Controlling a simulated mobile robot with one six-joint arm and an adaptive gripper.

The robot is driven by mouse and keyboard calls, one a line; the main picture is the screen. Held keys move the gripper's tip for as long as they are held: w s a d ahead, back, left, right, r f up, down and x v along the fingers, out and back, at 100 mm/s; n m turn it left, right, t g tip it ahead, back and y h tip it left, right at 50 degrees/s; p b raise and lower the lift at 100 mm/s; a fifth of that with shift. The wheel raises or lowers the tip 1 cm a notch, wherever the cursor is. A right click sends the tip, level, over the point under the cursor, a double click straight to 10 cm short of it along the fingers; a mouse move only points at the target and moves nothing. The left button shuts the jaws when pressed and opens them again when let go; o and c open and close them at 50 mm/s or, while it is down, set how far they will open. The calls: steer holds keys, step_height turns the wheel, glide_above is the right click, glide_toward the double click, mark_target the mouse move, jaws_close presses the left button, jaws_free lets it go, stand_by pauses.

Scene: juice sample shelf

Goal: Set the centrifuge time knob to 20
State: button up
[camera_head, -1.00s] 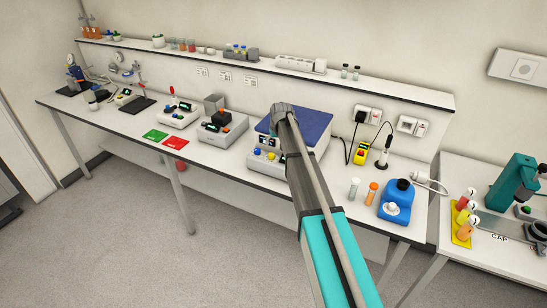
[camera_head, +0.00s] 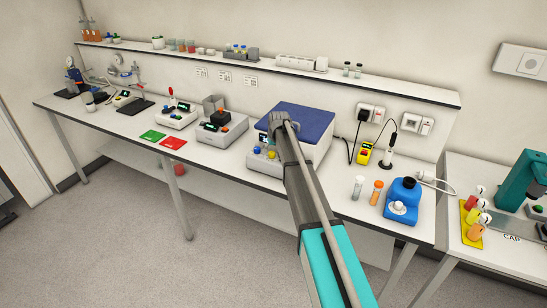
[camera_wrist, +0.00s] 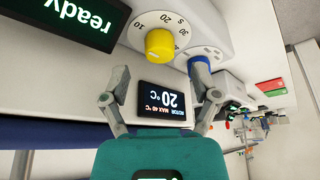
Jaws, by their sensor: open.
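The centrifuge (camera_head: 304,117) is a white box with a blue lid on the bench in the head view, with colored knobs on its front panel. In the wrist view a yellow knob (camera_wrist: 159,43) sits at top centre, on a dial marked 10, 20, 30 and S. I cannot tell where its pointer stands. A blue knob (camera_wrist: 199,64) is right of it, partly behind my right finger. My gripper (camera_wrist: 160,72) is open and empty, its fingers below and either side of the yellow knob, apart from it. In the head view my arm hides the gripper.
In the wrist view a dark display (camera_wrist: 161,98) reads 20 °C upside down, and another display (camera_wrist: 75,18) reads ready. In the head view, a blue device (camera_head: 400,205) and tubes stand right of the centrifuge; other instruments (camera_head: 222,131) stand left.

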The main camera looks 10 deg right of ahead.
mark_target(272, 152)
steer(key=shift+b+x, duration=1.25)
steer(key=shift+x, duration=0.45)
steer(key=shift+c, duration=0.3)
jaws_close()
steer(key=shift+d, duration=0.15)
